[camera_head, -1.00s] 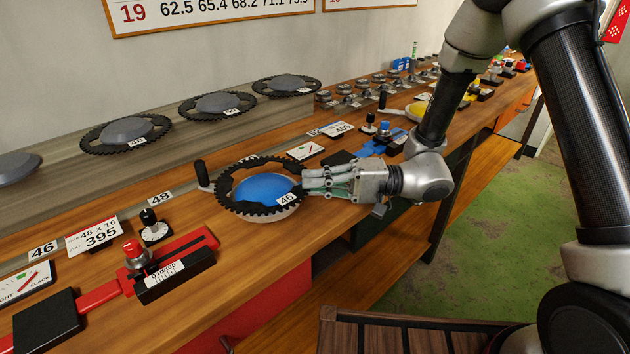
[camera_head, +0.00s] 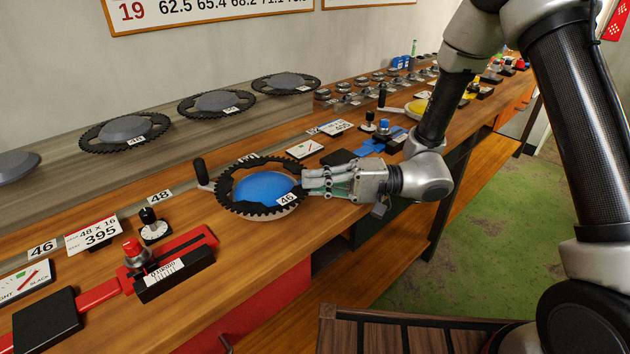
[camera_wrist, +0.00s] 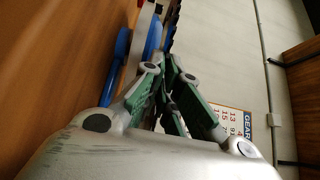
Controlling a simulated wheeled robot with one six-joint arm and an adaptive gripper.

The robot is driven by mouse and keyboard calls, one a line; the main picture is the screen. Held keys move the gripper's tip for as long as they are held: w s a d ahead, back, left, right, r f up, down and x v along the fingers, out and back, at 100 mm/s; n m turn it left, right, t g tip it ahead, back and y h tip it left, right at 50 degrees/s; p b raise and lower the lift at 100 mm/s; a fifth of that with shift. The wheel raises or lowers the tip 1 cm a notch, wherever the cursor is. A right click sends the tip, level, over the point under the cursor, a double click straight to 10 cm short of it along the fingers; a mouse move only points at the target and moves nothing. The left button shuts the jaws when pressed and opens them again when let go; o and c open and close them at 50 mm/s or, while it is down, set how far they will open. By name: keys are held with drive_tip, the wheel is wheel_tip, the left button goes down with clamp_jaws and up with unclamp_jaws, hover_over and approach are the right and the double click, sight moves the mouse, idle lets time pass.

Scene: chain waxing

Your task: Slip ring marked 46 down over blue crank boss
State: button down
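The black toothed ring marked 46 (camera_head: 226,203) lies around the blue domed crank boss (camera_head: 263,187) on the bench. The blue dome shows through the ring's opening. Whether the ring rests fully down or sits slightly above its seat I cannot tell. My gripper (camera_head: 308,183) is at the ring's right edge, beside the white 46 tag, with its fingers closed on the rim. In the wrist view the green-padded fingers (camera_wrist: 168,95) reach toward the dark ring edge (camera_wrist: 172,25) and blue boss (camera_wrist: 154,38). The exact contact is hidden.
A black crank handle (camera_head: 201,172) stands just left of the boss. A red fixture (camera_head: 170,265) lies in front to the left. More toothed rings (camera_head: 125,131) rest on the raised back shelf. Blue parts (camera_head: 376,143) and a card (camera_head: 305,149) sit behind my gripper.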

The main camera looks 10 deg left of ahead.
drive_tip(key=shift+f, duration=0.25)
idle(0.5)
drive_tip(key=c, duration=1.6)
unclamp_jaws()
drive_tip(key=shift+o, duration=0.2)
drive_tip(key=w+d, duration=0.2)
drive_tip(key=d, duration=0.9)
drive_tip(key=shift+w+d, duration=0.15)
drive_tip(key=shift+d, duration=0.25)
drive_tip(key=shift+f, duration=0.1)
